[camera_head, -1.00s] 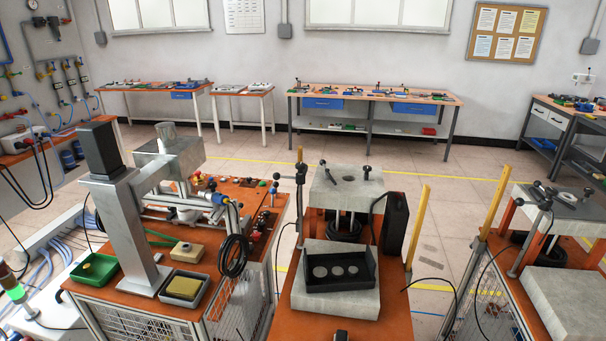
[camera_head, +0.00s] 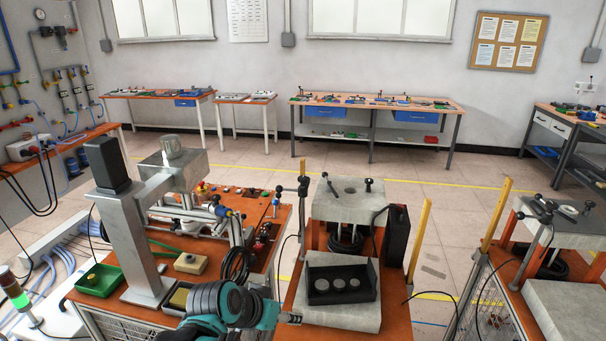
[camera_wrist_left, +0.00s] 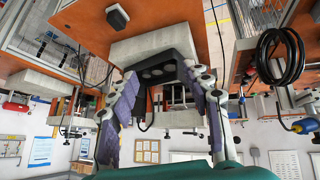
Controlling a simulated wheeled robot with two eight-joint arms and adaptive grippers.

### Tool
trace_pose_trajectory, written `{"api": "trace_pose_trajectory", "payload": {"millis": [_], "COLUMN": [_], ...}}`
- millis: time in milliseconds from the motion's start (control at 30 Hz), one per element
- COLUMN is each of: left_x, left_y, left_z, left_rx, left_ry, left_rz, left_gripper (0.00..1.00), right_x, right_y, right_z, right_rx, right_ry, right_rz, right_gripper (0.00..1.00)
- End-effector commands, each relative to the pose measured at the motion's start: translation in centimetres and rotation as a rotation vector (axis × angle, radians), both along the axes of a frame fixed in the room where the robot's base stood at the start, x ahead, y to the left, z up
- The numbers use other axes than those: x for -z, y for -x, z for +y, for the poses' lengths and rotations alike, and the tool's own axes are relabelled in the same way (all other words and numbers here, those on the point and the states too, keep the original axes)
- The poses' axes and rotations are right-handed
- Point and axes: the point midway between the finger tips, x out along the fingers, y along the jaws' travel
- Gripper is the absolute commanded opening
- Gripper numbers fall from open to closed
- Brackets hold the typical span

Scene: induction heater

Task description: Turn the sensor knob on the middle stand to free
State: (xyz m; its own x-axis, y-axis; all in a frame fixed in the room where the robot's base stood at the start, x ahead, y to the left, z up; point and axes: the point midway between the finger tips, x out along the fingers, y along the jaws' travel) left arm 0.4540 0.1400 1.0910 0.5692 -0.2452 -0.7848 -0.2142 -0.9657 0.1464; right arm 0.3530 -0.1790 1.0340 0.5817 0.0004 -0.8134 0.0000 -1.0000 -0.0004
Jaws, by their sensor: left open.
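The middle stand (camera_head: 345,325) has an orange top, a pale block and a pale upper plate (camera_head: 350,200). A thin post with small black knobs (camera_head: 303,190) stands at its left side; I cannot tell which knob is the sensor knob or its setting. Black knobs (camera_head: 368,183) also sit on the upper plate. My left arm, grey and teal, reaches in low at the front left of the middle stand. In the left wrist view my left gripper (camera_wrist_left: 160,72) is open and empty, its fingers spread either side of the black tray, which appears upside down. My right gripper is not in view.
A black tray (camera_head: 365,287) with three round discs lies on the middle stand's pale block (camera_head: 352,318). The left stand carries a grey column (camera_head: 143,240), a green tray (camera_head: 100,282) and coiled black cable (camera_head: 238,265). Another stand (camera_head: 565,305) is at right. Yellow posts (camera_head: 418,240) rise between stands.

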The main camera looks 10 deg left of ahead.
Motion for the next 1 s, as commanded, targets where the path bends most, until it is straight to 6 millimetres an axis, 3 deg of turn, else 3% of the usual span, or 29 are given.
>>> {"api": "trace_pose_trajectory", "payload": {"millis": [33, 100, 333, 600, 800, 1000], "left_x": [-1.9, -3.8, -8.6, -11.5, -11.8, -11.5], "left_y": [-2.6, -6.0, -17.5, -29.7, -35.4, -37.2], "left_z": [-0.3, -0.8, -0.9, 2.8, 6.7, 8.7], "left_rx": [0.034, 0.091, 0.263, 0.406, 0.45, 0.458], "left_ry": [0.03, 0.072, 0.199, 0.3, 0.325, 0.324], "left_rz": [-0.015, -0.048, -0.214, -0.519, -0.754, -0.865], "left_gripper": [0.49, 0.49, 0.49, 0.49, 0.49, 0.49], "right_x": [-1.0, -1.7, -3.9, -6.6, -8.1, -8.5], "right_y": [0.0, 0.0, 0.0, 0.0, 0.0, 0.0], "right_z": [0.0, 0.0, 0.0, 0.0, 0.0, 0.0], "right_rx": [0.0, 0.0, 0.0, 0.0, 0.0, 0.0], "right_ry": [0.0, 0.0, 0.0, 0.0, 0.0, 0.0], "right_rz": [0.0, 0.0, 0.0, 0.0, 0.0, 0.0], "right_gripper": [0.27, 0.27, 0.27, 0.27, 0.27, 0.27]}}
